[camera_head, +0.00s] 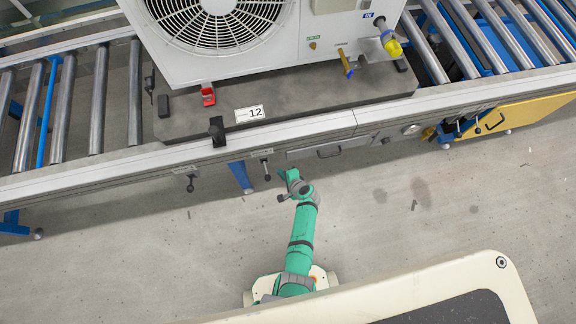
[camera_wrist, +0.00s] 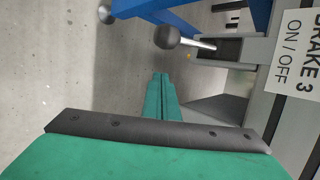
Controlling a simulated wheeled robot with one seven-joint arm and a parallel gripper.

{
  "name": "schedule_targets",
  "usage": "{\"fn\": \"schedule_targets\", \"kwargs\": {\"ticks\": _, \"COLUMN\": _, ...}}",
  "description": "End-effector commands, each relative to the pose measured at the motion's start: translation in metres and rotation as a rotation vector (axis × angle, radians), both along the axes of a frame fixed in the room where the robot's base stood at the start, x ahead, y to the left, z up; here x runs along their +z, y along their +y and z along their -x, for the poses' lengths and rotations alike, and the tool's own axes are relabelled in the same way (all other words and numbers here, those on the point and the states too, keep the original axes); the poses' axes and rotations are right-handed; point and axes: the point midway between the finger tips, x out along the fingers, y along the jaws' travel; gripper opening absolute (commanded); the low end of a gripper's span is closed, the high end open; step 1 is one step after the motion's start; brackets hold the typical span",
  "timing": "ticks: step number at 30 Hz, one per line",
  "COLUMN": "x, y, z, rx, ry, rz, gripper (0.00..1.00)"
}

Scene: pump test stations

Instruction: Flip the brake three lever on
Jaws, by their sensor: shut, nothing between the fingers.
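The brake three lever (camera_wrist: 196,43) shows in the wrist view as a metal rod with a black ball knob, sticking out from a slot in a grey bracket. A white label (camera_wrist: 295,60) beside it reads "BRAKE 3 ON / OFF". In the head view the lever (camera_head: 266,170) hangs at the front rail, close to my gripper. My gripper (camera_wrist: 161,76) has green fingers pressed together, empty, pointing towards the knob. A gap shows between fingertips and knob. In the head view my gripper (camera_head: 283,173) is just right of the lever.
Another lever (camera_head: 190,183) hangs farther left on the conveyor rail (camera_head: 100,168). A blue leg (camera_head: 240,178) stands behind the rail between the levers. A large white fan unit (camera_head: 290,45) sits above. The floor in front is clear.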

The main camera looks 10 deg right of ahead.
Motion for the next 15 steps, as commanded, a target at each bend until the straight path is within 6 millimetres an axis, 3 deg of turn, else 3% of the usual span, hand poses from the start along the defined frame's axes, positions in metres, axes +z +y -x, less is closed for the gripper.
{"fn": "schedule_targets", "kwargs": {"ticks": 15, "x": 0.015, "y": 0.022, "z": 0.018, "rx": -0.014, "ry": 0.0, "rz": 0.001, "gripper": 0.0}}
